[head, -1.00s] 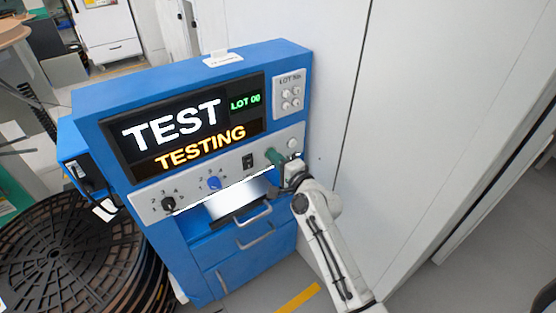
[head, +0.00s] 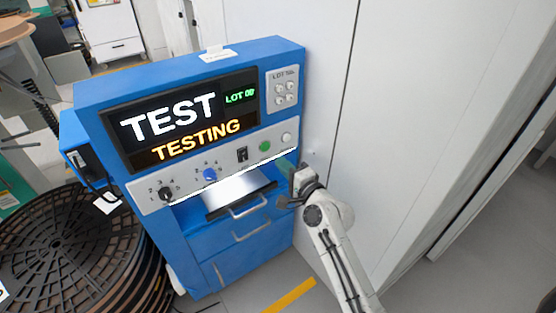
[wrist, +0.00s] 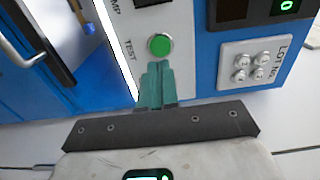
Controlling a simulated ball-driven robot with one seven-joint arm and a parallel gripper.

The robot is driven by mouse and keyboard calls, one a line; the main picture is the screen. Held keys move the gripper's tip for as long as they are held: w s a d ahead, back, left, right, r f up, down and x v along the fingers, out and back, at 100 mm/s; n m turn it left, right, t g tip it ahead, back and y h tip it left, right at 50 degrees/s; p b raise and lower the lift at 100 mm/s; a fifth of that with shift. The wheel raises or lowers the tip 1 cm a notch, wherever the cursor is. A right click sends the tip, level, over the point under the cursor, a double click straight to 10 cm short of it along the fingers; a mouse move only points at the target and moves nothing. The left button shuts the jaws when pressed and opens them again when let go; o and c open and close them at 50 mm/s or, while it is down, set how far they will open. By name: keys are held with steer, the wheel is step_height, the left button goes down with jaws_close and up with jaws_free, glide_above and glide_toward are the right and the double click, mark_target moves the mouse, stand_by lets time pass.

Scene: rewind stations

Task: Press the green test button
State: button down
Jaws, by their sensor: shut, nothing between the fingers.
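The green test button (head: 265,146) sits on the light control strip of the blue test machine (head: 150,83), below its screen. The screen reads TEST, TESTING and LOT 00. In the wrist view the green button (wrist: 160,45) is round and fully visible, with TEST printed beside it. My gripper (head: 283,160) is at the right of the machine, just below and to the right of the button. In the wrist view its teal fingers (wrist: 158,66) are together and empty, their tips pointing at the button. A small gap seems to separate them from it.
A white button (head: 287,138), a black switch (head: 242,155), a blue knob (head: 210,175) and a black knob (head: 166,194) share the strip. A lit tray with a handle is below. A white wall (head: 400,140) stands close at the right. Black reels (head: 70,250) are stacked at the left.

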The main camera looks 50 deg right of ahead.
steer(key=v, duration=0.6)
steer(key=shift+s+b, duration=0.25)
steer(key=shift+b, duration=0.1)
steer(key=shift+a, duration=0.15)
stand_by(0.4)
steer(key=s+a+f+n+g+y+p, duration=0.1)
steer(key=s+a+f+n+g+y, duration=0.15)
steer(key=a+n, duration=0.4)
steer(key=s+a+f+n+g+y+p, duration=0.1)
steer(key=a+f+n+g+y+p, duration=0.1)
steer(key=a+f+n+g+y, duration=0.35)
steer(key=s+a+n+g+h+p, duration=0.1)
steer(key=s+a+n+g, duration=0.2)
steer(key=s, duration=0.5)
steer(key=s+a+n+g+h, duration=0.1)
steer(key=s+a+n+g, duration=0.2)
steer(key=s+n+g, duration=0.2)
steer(key=s+n, duration=0.1)
steer(key=s, duration=0.2)
steer(key=shift+s+a+f+h+p, duration=0.25)
steer(key=shift+s+h+p, duration=0.05)
steer(key=shift+s+p, duration=0.05)
stand_by(1.6)
